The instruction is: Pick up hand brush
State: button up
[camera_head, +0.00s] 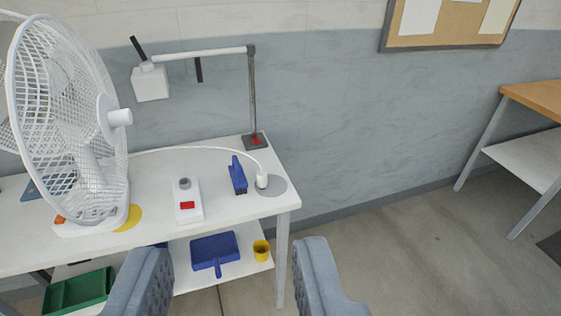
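A small dark-blue object (237,175), which looks like the hand brush, is on the white table top near its right end. It is small in view, so its bristles cannot be made out. My gripper (231,248) is in the lower part of the view, with its two grey padded fingers wide apart. It is open, with nothing held between the fingers. The brush is beyond the fingertips and appears above the gap between them.
A white fan (75,125), a white box with a red button (187,201) and a desk lamp (253,100) stand on the table (150,220). A blue dustpan (215,250), yellow cup (261,250) and green tray (78,292) are lower down.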

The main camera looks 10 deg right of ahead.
aim_at(238, 178)
jog(key=z, duration=0.4)
jog(key=i, duration=1.7)
jog(key=u, duration=0.3)
